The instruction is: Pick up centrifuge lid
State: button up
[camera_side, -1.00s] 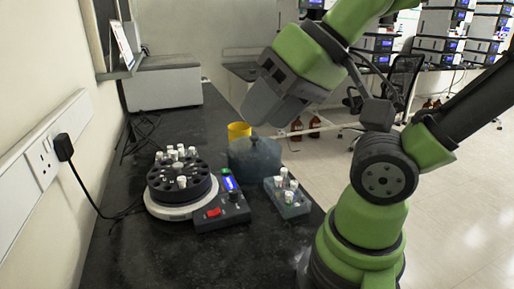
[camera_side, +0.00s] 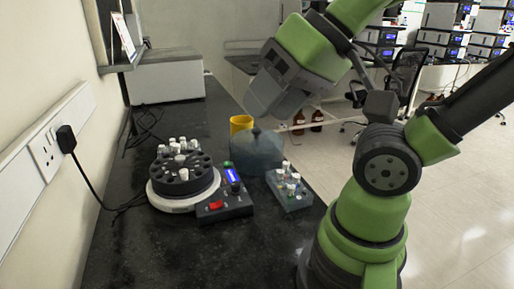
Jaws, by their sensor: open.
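The centrifuge lid (camera_side: 257,155) is a translucent blue-grey dome with a small dark knob on top. It stands on the black bench to the right of the centrifuge. The centrifuge (camera_side: 184,183) is uncovered, with a dark round rotor on a white base. Several white-capped tubes sit in its rotor. My gripper (camera_side: 265,105) is open and empty, tilted down to the left. In the picture it is just above the lid's knob, with a small gap. The fingertips are hard to make out against the grey gripper body.
A control box (camera_side: 225,203) with a red switch and blue display adjoins the centrifuge. The front bench is clear.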

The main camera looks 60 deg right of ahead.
jog(key=shift+o, duration=0.4)
jog(key=shift+o, duration=1.1)
jog(key=m+g+h, duration=0.3)
jog(key=h, duration=0.2)
send_over(257, 130)
jog(key=s+a, duration=0.1)
jog(key=s, duration=0.1)
jog(key=f, duration=1.6)
jog(key=shift+a+f, duration=0.2)
jog(key=shift+f, duration=0.05)
jog(key=shift+x, duration=3.05)
